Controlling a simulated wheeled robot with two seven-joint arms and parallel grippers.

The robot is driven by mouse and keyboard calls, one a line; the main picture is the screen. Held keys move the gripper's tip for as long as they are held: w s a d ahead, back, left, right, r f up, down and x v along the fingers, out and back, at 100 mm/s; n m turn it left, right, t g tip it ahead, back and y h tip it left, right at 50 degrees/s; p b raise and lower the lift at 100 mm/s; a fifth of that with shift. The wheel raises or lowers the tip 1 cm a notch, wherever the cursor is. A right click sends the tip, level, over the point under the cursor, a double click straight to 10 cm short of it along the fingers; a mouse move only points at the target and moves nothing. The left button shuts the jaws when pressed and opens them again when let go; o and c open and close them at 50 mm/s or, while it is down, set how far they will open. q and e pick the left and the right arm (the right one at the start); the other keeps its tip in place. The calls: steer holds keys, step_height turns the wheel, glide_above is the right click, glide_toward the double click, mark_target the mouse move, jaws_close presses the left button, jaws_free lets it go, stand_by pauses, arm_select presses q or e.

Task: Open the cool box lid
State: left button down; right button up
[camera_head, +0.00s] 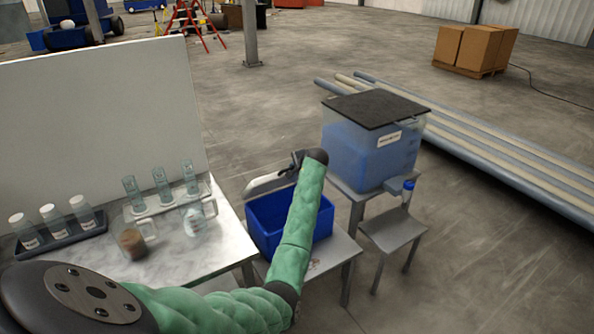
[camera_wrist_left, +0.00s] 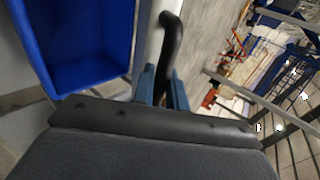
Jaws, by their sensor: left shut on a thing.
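The cool box (camera_head: 262,238) is a blue open-topped box on a low grey stand, its inside showing. Its pale lid (camera_head: 262,184) stands raised along the box's far side, tilted up. My left gripper (camera_head: 295,164) is at the lid's right end, its arm crossing in front of the box. In the left wrist view the blue fingers (camera_wrist_left: 163,82) are shut on a black bar handle (camera_wrist_left: 171,38). The box (camera_wrist_left: 85,45) lies left of it there, with the pale lid edge (camera_wrist_left: 149,40) between. My right gripper is not in view.
A marble-topped table (camera_head: 175,258) at left holds a vial tray (camera_head: 62,238), glass tubes in a rack and a jar. Pipes lie behind.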

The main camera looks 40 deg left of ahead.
arm_select(q)
steer(key=shift+g+h, duration=0.3)
steer(key=shift+h, duration=0.6)
steer(key=a+r+p, duration=0.1)
steer(key=w+a+r, duration=0.1)
steer(key=a+r+p, duration=0.1)
steer(key=a, duration=0.1)
steer(key=shift+w+a+r+p, duration=0.1)
steer(key=shift+w+r+p, duration=0.05)
steer(key=shift+w+p, duration=0.2)
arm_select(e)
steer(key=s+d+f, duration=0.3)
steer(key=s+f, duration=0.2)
arm_select(q)
steer(key=w+a+r+h+b, duration=0.1)
steer(key=w+a, duration=0.1)
steer(key=a, duration=0.4)
steer(key=w+a+r+g+h+b, duration=0.1)
steer(key=w+a, duration=0.2)
steer(key=a, duration=0.4)
steer(key=shift+w+a+r+h, duration=0.2)
steer(key=shift+w+r+h, duration=0.1)
steer(key=shift+r, duration=0.1)
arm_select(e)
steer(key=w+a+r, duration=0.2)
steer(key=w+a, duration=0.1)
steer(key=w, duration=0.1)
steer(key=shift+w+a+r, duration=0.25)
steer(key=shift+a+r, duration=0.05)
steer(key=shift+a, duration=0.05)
